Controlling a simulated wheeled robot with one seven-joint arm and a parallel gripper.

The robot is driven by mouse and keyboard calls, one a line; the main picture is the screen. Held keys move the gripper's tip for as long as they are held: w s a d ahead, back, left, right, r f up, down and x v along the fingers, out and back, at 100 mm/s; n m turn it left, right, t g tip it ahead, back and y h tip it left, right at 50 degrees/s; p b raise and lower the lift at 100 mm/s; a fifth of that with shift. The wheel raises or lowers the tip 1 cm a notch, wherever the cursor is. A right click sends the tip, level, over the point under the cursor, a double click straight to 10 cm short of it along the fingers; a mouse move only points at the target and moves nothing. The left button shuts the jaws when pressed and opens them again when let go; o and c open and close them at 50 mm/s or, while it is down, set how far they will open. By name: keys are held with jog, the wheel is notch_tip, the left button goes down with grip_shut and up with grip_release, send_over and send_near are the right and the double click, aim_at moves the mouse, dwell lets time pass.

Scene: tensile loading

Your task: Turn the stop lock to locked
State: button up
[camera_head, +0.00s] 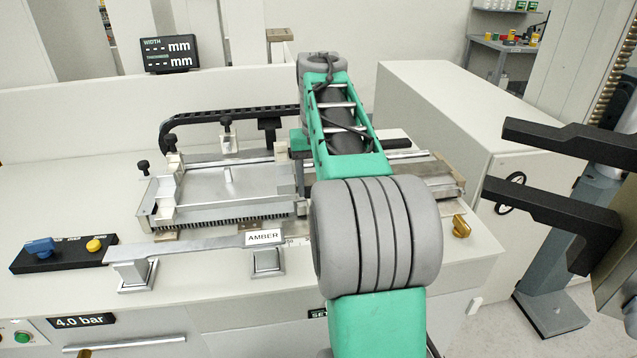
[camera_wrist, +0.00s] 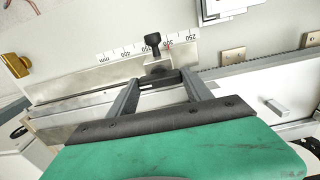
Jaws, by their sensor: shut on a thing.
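In the wrist view, a black knob (camera_wrist: 152,42), which looks like the stop lock, stands on a small metal stop block (camera_wrist: 158,68) on a rail with a millimetre scale (camera_wrist: 130,50). My gripper (camera_wrist: 163,78) has its two fingers closed in on a dark piece at the near side of this block. The knob lies just beyond the fingertips. I cannot tell whether the lock is turned to locked. In the head view my arm covers the stop and most of the gripper.
A silver fixture (camera_head: 158,205) with black knobs stands left of my arm. A specimen labelled AMBER (camera_head: 195,246) lies on two stands in front. A brass knob (camera_head: 461,226) sits at the rail's right end. Black machine arms (camera_head: 555,210) jut in at right.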

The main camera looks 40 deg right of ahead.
jog(key=o, duration=1.4)
jog(key=shift+c, duration=0.2)
notch_tip(320, 180, up, 8)
jog(key=shift+f+p, duration=0.1)
jog(key=shift+p, duration=0.7)
